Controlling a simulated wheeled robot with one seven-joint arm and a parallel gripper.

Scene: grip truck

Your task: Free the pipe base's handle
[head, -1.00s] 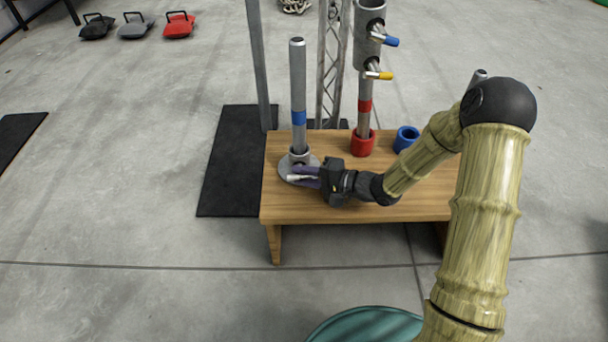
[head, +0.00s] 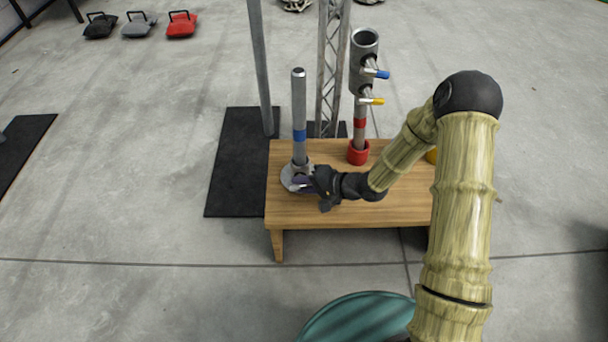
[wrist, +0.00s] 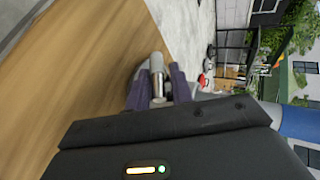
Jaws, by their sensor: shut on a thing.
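The pipe base (head: 287,179) is a round grey plate with a collar, at the left end of the wooden bench. An upright grey pipe (head: 299,105) with a blue band stands in its collar. My gripper (head: 303,184) is at the base's right front side, low over the bench. In the wrist view, its two purple fingers (wrist: 160,88) are on either side of a small metal handle (wrist: 158,84) and shut on it. The handle is mostly hidden by the gripper in the head view.
A red collar (head: 358,153) holds a post topped by a wide grey tube (head: 363,50) with blue-tipped and yellow-tipped handles. The bench's front (head: 340,212) is clear. A black mat (head: 238,165) lies left.

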